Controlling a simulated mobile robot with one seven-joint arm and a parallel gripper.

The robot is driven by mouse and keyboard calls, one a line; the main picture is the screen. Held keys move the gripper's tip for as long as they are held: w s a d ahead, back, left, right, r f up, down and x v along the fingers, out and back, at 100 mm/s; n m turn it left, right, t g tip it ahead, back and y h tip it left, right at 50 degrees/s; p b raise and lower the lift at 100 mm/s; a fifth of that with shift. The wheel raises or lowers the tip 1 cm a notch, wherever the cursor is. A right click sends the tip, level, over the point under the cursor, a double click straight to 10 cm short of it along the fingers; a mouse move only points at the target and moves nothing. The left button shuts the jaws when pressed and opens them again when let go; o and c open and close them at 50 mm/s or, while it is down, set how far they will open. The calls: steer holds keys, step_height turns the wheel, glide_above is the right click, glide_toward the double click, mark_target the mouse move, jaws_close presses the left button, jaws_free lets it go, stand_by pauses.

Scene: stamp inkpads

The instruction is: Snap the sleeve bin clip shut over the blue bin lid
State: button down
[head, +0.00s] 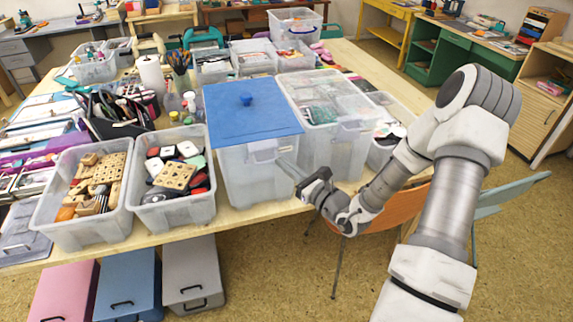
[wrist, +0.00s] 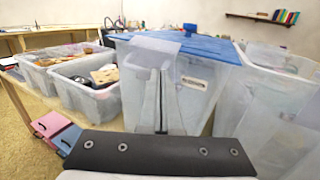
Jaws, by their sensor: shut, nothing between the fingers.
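The blue lid (head: 252,112) with a round blue knob lies on a clear bin (head: 246,182) at the table's front edge. The lid's edge also shows in the wrist view (wrist: 212,48). A pale translucent clip (head: 262,150) sits at the middle of the lid's front edge. In the wrist view the clip (wrist: 156,43) shows as a pale flap at that edge; I cannot tell whether it is snapped down. My gripper (head: 281,164) is shut and empty, its fingers pointing at the bin's front just below the clip. Its fingertips (wrist: 160,72) appear just under the flap; contact is unclear.
A clear bin (head: 342,150) stands close to the right. Open bins of wooden stamps (head: 62,222) and inkpads (head: 165,212) stand to the left. An orange chair (head: 390,208) is under my arm. Lidded boxes (head: 128,285) sit on the floor below the table.

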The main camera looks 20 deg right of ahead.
mark_target(273, 149)
steer(key=r+p, duration=0.1)
steer(key=p, duration=0.1)
steer(key=r+g+p, duration=0.1)
steer(key=shift+w+m+h+p, duration=0.3)
steer(key=shift+w+h+p, duration=0.1)
steer(key=shift+w+r+m+g+p, duration=0.4)
steer(key=shift+g+p, duration=0.5)
steer(key=shift+p, duration=0.3)
steer(key=shift+f, duration=0.35)
steer(key=shift+d+r, duration=0.1)
steer(key=shift+r, duration=0.05)
